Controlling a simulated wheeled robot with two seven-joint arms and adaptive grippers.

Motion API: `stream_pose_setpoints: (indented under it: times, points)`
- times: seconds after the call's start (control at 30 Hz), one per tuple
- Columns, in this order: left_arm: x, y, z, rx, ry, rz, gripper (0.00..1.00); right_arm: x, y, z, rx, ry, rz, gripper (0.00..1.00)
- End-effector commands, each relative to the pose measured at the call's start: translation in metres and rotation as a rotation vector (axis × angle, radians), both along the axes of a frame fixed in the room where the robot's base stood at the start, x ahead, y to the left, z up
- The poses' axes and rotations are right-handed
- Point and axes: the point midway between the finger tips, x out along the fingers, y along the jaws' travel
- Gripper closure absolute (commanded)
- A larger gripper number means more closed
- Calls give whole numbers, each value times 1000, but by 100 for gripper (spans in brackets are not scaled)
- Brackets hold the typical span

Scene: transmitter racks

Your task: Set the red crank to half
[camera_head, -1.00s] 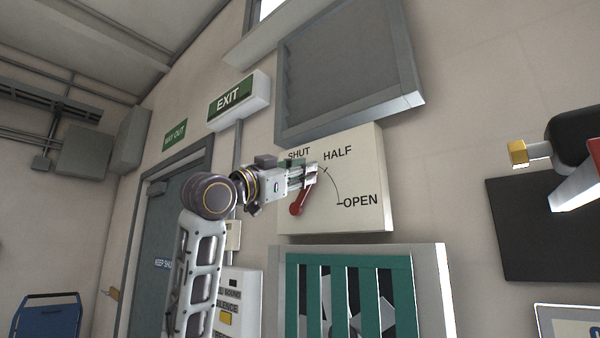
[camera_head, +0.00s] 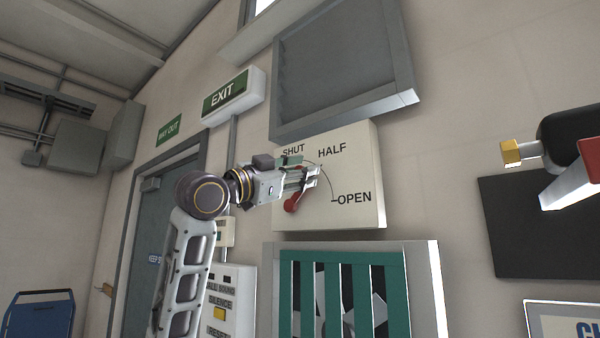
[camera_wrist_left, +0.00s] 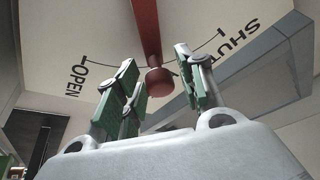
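The red crank (camera_head: 291,204) is on a cream wall panel (camera_head: 358,212) marked SHUT, HALF and OPEN along an arc. In the head view its hub shows low on the panel, and its upper part is mostly hidden by my left gripper (camera_head: 314,176). In the left wrist view the crank (camera_wrist_left: 147,35) ends in a round red knob between the fingers of my left gripper (camera_wrist_left: 162,88). The fingers are apart, with visible gaps beside the knob. The knob is between the OPEN and SHUT marks; HALF is hidden there. My right gripper is out of view.
A grey framed louvre (camera_head: 345,70) juts out above the panel, and a green-barred opening (camera_head: 345,262) is below. A black fixture with a gold end (camera_head: 511,152) is at the right. An exit sign (camera_head: 228,95) and door are left.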

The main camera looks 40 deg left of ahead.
Motion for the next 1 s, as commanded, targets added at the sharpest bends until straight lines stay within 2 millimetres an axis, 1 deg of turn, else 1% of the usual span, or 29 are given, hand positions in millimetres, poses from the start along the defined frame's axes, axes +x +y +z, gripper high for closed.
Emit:
stream_pose_setpoints:
  times: [0.37,0.57,0.77,1.0]
  points:
    - [0,0,-1,0,2,0,54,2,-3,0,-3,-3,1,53]
    - [-8,3,-3,-1,1,0,54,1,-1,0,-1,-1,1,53]
    - [-27,8,-11,0,1,2,54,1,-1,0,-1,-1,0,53]
    - [-57,18,-23,0,1,2,54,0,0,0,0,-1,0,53]
